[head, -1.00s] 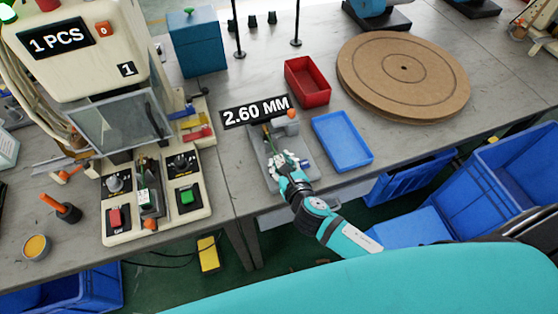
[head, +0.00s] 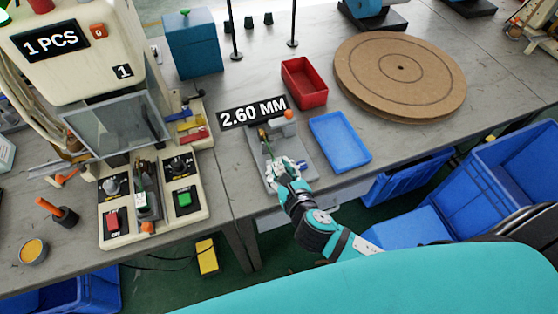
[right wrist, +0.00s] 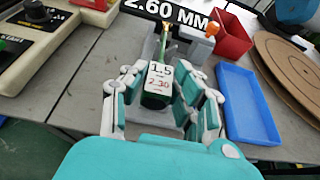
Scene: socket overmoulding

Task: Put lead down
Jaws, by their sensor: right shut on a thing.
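The lead (right wrist: 157,96) is green, with a white label and a brassy tip, and points away from me in the right wrist view. My right gripper (head: 283,169) is shut on it over a grey gauge stand (head: 236,166); the fingers also show in the right wrist view (right wrist: 160,100). In the head view the lead's thin far end (head: 267,145) sticks out past the fingers. Whether the lead touches the stand is hard to tell. A display (head: 252,112) behind the stand reads 2.60 MM. My left gripper is not in view.
A blue tray (head: 340,142) lies right of the stand, with a red bin (head: 304,83) behind it. A press machine (head: 150,205) with red and green buttons is at left. A round brown board (head: 400,75) lies at back right. The table's front edge is close.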

